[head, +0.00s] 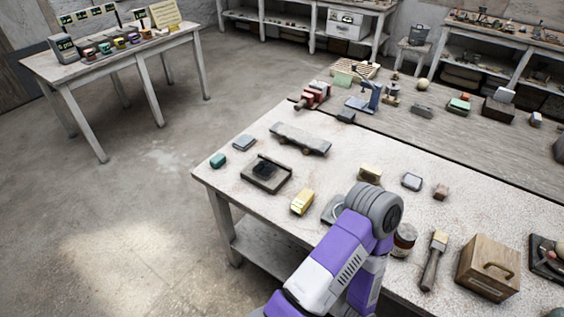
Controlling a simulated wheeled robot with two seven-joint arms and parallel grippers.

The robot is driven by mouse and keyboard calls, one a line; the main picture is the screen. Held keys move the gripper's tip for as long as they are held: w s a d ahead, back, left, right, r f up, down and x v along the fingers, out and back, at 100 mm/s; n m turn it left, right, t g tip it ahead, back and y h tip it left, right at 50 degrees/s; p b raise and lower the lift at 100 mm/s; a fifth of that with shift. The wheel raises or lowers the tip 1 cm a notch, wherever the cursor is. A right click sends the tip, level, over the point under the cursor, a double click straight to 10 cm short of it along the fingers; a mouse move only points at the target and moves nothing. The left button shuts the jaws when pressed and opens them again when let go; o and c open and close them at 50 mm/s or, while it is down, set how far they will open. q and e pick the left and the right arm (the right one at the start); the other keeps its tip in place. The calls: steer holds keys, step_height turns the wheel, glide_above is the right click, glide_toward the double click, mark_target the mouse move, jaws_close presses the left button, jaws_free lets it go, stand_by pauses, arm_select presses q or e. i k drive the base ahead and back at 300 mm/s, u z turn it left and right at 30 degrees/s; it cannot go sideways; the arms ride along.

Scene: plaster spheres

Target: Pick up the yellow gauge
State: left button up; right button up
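A shiny yellow block (302,201) lies on the near worktable, left of my purple and white arm. A second, duller yellow block (370,172) lies farther back, just behind the arm's grey joint. I cannot tell for sure which one is the yellow gauge; both are too small to show any markings. Both lie apart from the arm. My arm reaches in from the bottom edge and bends over the table's near edge. No gripper fingers show in the head view.
The near worktable (232,178) also bears a dark square tray (266,174), a grey long piece (300,138), a jar (404,240), a brush (434,260) and a wooden box (488,267). A grey flat piece (331,210) is partly hidden by my arm. Open floor lies left.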

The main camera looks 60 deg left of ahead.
mark_target(298, 206)
steer(key=u, duration=1.9)
